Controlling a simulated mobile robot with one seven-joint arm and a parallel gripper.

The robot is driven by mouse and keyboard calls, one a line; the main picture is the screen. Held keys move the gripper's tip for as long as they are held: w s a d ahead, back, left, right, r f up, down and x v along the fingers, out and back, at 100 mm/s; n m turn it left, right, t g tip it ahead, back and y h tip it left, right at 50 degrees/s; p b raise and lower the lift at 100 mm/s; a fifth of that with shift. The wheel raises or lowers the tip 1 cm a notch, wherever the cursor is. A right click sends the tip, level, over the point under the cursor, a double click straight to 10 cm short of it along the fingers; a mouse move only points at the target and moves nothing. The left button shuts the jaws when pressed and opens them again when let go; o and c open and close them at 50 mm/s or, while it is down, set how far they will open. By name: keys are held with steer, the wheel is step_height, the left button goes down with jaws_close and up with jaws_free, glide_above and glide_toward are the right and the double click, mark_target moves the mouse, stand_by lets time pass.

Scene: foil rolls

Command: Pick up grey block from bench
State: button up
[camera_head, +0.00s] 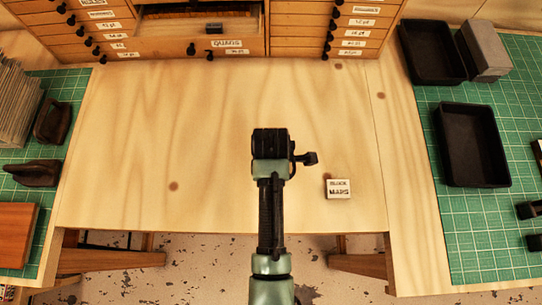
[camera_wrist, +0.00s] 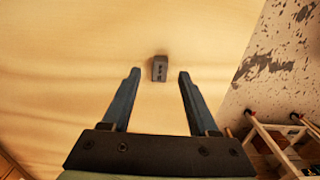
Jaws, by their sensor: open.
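In the wrist view a small dark grey block (camera_wrist: 160,69) with pale marks on it lies on the pale wooden bench (camera_wrist: 70,60). My gripper (camera_wrist: 159,73) is open and empty, and in this picture the block appears between its two fingertips; the height gap is hard to judge. In the head view my gripper (camera_head: 311,158) is over the middle of the bench (camera_head: 150,130), its end pointing right. A small pale-topped block (camera_head: 337,188), lettered "BLOCK MAPS", lies to its lower right near the front edge. I cannot tell for certain that both views show the same block.
Drawers (camera_head: 350,22) stand at the back, one open (camera_head: 180,46). Black trays (camera_head: 474,145) and a grey box (camera_head: 484,50) sit on the right green mat (camera_head: 480,225). Dark tools (camera_head: 32,172) and a brown board (camera_head: 15,232) lie left. The bench around the block is clear.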

steer(key=shift+f, duration=1)
jaws_close()
